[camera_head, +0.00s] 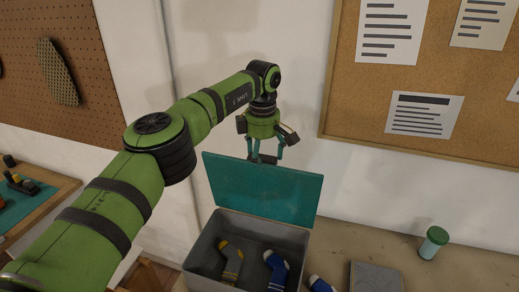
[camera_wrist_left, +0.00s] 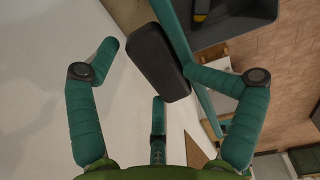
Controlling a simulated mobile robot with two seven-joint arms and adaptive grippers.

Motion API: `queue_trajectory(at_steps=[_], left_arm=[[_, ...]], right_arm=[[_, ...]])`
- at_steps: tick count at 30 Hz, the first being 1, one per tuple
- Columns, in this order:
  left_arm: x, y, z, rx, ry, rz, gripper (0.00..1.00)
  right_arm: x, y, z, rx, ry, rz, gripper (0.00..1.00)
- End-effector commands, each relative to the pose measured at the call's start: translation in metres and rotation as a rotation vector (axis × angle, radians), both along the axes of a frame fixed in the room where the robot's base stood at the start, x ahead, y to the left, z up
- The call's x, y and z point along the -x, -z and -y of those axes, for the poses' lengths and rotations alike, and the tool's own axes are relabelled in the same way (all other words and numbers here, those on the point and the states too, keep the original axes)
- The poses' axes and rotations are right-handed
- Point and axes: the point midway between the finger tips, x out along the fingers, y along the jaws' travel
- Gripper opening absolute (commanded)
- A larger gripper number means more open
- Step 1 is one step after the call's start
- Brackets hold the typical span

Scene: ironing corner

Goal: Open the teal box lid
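The grey box (camera_head: 203,250) stands on the counter with its teal lid (camera_head: 265,190) raised, leaning back steeply toward the wall. A yellow-marked sock (camera_head: 229,262) and a blue sock (camera_head: 276,268) lie inside. My left gripper (camera_head: 266,152) is at the lid's top edge, on its wall side. In the left wrist view its fingers are spread around a dark handle (camera_wrist_left: 158,62) on the lid, which shows nearly edge-on (camera_wrist_left: 172,25). The left finger is apart from the handle; the right fingertip is close to it, contact unclear. My right gripper is not in view.
Another blue sock (camera_head: 320,284) lies just right of the box. A grey flat block (camera_head: 376,278) and a jar with a green lid (camera_head: 433,242) stand farther right on the counter. The wall and corkboard (camera_head: 385,80) are close behind. A side table (camera_head: 45,190) stands at the left.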

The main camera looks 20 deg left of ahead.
Motion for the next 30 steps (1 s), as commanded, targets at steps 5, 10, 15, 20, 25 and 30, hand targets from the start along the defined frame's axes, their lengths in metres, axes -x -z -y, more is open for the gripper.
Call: queue_trajectory(at_steps=[5,10,15,20,25,30], left_arm=[[0.003,0.016,0.004,0.003,0.007,-0.017,0.67],[0.003,0.015,0.003,0.003,0.007,-0.018,0.67],[0.003,0.012,0.002,0.003,0.005,-0.016,0.67],[0.002,0.010,0.000,0.001,0.004,-0.014,0.67],[0.002,0.009,0.000,0.001,0.003,-0.013,0.67],[0.002,-0.006,0.000,0.001,0.003,-0.010,0.67]], right_arm=[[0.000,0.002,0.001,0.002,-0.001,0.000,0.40],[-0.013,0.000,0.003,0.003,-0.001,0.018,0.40],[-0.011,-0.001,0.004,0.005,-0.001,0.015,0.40],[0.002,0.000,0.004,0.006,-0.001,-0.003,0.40],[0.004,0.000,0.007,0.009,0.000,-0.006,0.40],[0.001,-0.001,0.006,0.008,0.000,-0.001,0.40]])
